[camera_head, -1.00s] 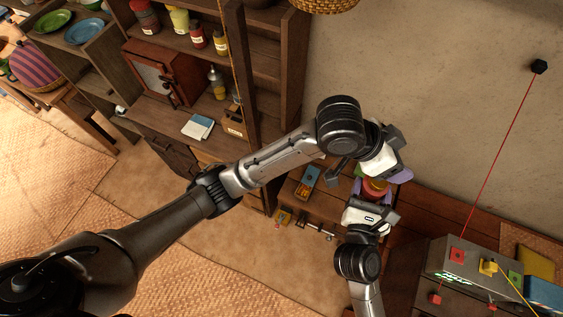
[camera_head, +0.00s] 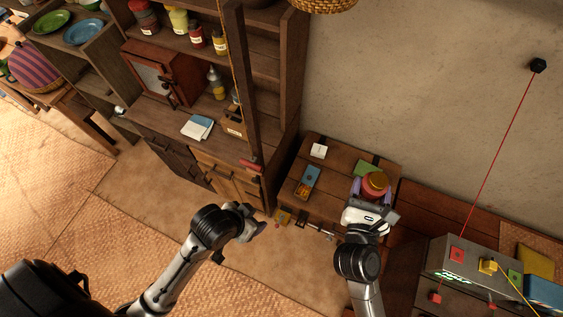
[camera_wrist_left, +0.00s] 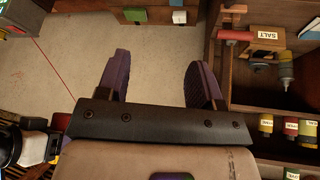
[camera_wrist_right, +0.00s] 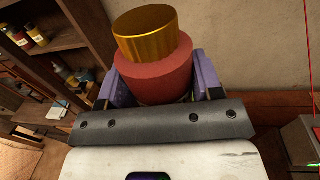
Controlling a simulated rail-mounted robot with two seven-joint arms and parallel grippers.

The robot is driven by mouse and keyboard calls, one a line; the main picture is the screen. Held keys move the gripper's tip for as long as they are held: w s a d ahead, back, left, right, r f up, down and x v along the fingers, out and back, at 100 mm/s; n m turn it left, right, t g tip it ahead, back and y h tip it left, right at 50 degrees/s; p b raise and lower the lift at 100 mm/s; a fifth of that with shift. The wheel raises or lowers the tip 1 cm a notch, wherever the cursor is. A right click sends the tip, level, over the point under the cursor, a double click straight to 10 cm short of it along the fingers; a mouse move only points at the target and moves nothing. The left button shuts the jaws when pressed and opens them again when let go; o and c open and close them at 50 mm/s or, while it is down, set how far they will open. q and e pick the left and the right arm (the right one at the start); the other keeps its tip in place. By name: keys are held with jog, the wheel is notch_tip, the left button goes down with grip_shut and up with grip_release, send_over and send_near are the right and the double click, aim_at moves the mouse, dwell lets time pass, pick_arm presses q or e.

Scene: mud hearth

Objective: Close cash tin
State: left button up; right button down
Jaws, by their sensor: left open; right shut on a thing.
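A red round tin (camera_head: 374,190) with a gold top (camera_head: 374,180) stands over the small wooden table. In the right wrist view the tin (camera_wrist_right: 152,74) sits between the purple fingers, and its narrower gold top (camera_wrist_right: 146,36) rests on it. I cannot tell whether the top is fully seated. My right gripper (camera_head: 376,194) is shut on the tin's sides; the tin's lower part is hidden. My left gripper (camera_head: 257,230) is open and empty, low and left of the table.
A shelf unit (camera_head: 272,130) stands left. A grey box with coloured blocks (camera_head: 470,260) is at right. Floor around my left gripper is open.

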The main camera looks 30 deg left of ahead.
pick_arm(q)
jog(key=s+a+f+g+y, duration=0.1)
jog(key=s+a, duration=0.3)
jog(key=s, duration=0.4)
jog(key=shift+s+f+n+g+y, duration=0.2)
jog(key=shift+f+n+g+y, duration=0.1)
jog(key=shift+f+g+y, duration=0.15)
jog(key=shift+d+f, duration=0.1)
jog(key=shift+f, duration=0.05)
